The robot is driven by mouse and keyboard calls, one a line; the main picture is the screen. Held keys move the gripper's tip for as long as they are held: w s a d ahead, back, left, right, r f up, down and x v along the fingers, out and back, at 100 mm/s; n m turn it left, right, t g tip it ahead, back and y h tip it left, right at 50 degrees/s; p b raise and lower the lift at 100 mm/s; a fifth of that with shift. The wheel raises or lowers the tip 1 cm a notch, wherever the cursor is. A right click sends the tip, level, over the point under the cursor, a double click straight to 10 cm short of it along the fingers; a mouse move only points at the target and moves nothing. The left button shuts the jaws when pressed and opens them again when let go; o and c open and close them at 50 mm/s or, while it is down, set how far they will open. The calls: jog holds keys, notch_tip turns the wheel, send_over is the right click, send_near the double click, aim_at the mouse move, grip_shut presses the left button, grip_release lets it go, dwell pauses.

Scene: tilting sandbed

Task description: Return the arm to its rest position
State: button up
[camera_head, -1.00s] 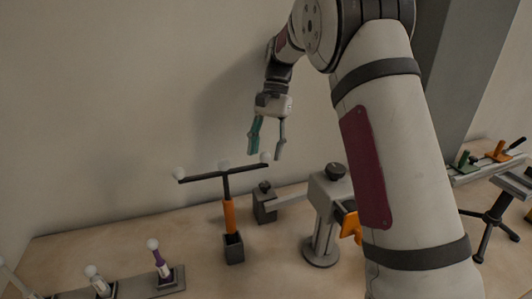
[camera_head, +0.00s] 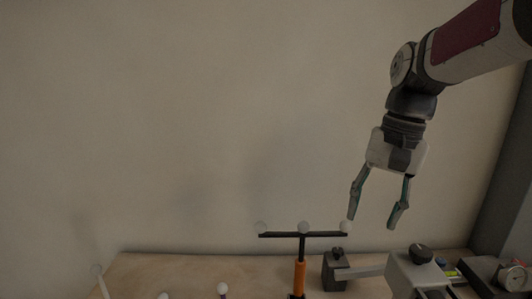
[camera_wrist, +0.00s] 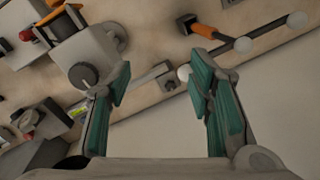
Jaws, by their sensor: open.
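My gripper (camera_head: 373,222) hangs with its fingers pointing down in the head view, above the back of the table. Its two teal-lined fingers are apart and nothing is between them. In the wrist view the open fingers (camera_wrist: 165,88) frame the tabletop and part of a clamp-like device. My arm comes in from the upper right of the head view. In that view the fingertips are close to the right ball of a black T-shaped stand (camera_head: 301,240); I cannot tell the exact gap.
The T-shaped stand has an orange handle (camera_head: 299,277) and white balls. A grey device with a dark knob (camera_head: 420,253) stands to its right. A small dark block (camera_head: 335,270) is between them. A gauge (camera_head: 512,277) is at the far right. The wall above is clear.

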jog(key=s+f+n+t+h+p, duration=0.1)
jog(key=s+n+t, duration=0.3)
jog(key=s, duration=1.6)
jog(key=shift+f+n+h+p, duration=0.3)
jog(key=shift+n+p, duration=0.2)
jog(key=shift+p, duration=0.1)
